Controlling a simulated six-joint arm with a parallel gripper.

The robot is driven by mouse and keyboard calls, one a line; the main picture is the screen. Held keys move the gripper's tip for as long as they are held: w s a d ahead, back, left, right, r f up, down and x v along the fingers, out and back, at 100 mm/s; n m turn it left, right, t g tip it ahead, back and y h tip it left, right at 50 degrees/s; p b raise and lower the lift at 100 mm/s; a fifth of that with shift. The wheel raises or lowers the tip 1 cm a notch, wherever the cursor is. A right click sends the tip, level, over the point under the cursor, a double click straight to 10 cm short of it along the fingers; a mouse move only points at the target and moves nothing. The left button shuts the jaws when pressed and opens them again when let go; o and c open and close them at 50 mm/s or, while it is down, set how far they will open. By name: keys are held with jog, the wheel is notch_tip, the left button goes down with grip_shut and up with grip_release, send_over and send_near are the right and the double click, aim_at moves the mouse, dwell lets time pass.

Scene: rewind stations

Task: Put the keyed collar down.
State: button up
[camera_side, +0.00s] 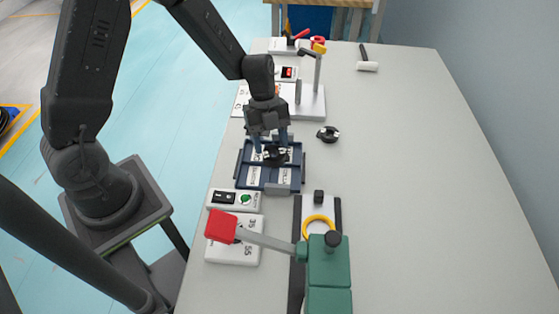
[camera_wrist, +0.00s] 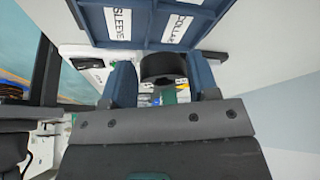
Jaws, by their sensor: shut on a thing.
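My gripper (camera_side: 271,149) is over the blue compartment tray (camera_side: 243,163) in the side view, with its fingers pointing down. It is shut on a dark round piece (camera_side: 275,156), which looks like the keyed collar. In the wrist view the dark piece (camera_wrist: 163,68) shows between the two fingers of my gripper (camera_wrist: 163,84). The tray (camera_wrist: 97,30) lies beyond it there, with labels reading SLEEVE and COLLAR. I cannot tell whether the piece touches the tray floor.
A second dark round part (camera_side: 328,134) lies on the table right of the tray. A green fixture (camera_side: 329,262) with a red-ended lever (camera_side: 221,226) and a switch box (camera_side: 234,199) stand nearer the camera. A white stand (camera_side: 312,104) is behind.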

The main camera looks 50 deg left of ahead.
aim_at(279, 147)
jog(key=shift+w+d+f, duration=0.2)
jog(key=shift+d+f, duration=0.25)
jog(key=shift+d, duration=0.2)
jog(key=shift+w+d+f, duration=0.2)
jog(key=shift+d+f, duration=0.2)
jog(key=shift+d, duration=0.2)
notch_tip(279, 147, down, 4)
jog(key=shift+r, duration=0.1)
jog(key=shift+s+f, duration=0.1)
jog(key=shift+f, duration=0.1)
